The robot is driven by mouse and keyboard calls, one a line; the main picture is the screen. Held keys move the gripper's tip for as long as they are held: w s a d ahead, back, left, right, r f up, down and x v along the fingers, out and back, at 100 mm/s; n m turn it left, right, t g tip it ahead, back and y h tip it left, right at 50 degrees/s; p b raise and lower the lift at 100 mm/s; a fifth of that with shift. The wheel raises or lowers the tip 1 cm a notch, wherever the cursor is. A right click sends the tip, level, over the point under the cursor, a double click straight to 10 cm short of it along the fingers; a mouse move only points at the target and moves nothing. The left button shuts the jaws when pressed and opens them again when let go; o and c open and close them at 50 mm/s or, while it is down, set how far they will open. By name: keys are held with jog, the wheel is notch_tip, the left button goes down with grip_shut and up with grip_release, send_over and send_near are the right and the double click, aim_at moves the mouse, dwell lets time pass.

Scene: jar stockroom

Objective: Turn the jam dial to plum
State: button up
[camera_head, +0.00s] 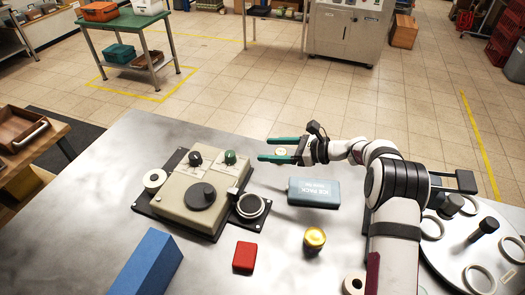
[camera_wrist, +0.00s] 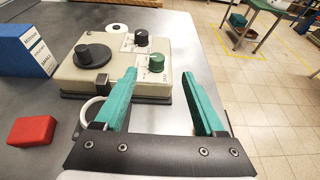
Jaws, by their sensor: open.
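A beige control box (camera_head: 180,196) on a dark base plate carries a small black knob (camera_head: 195,158), a green knob (camera_head: 230,157) and a large black disc knob (camera_head: 200,196). In the wrist view the green knob (camera_wrist: 156,62) and the small black knob (camera_wrist: 141,38) have pale label plates beside them. I cannot read these surely, so I cannot tell which knob is the jam dial or where it points. My gripper (camera_head: 264,150) is open and empty, right of the box. Its green fingers (camera_wrist: 160,73) point towards the box, apart from the knobs; the left finger hides part of the box.
A blue ice pack (camera_head: 314,192), a red block (camera_head: 244,257), a gold-lidded jar (camera_head: 314,239) and a blue box (camera_head: 147,264) sit on the grey table. A round ringed cup (camera_head: 251,207) adjoins the control box. A white turntable (camera_head: 455,245) stands at the right.

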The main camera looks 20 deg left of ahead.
aim_at(234, 157)
jog(key=s+f+m+t+h, duration=0.1)
jog(key=s+m+t, duration=0.3)
jog(key=s, duration=0.1)
jog(key=x, duration=1.5)
jog(key=shift+w+f, duration=0.25)
jog(key=shift+f, duration=0.15)
grip_shut()
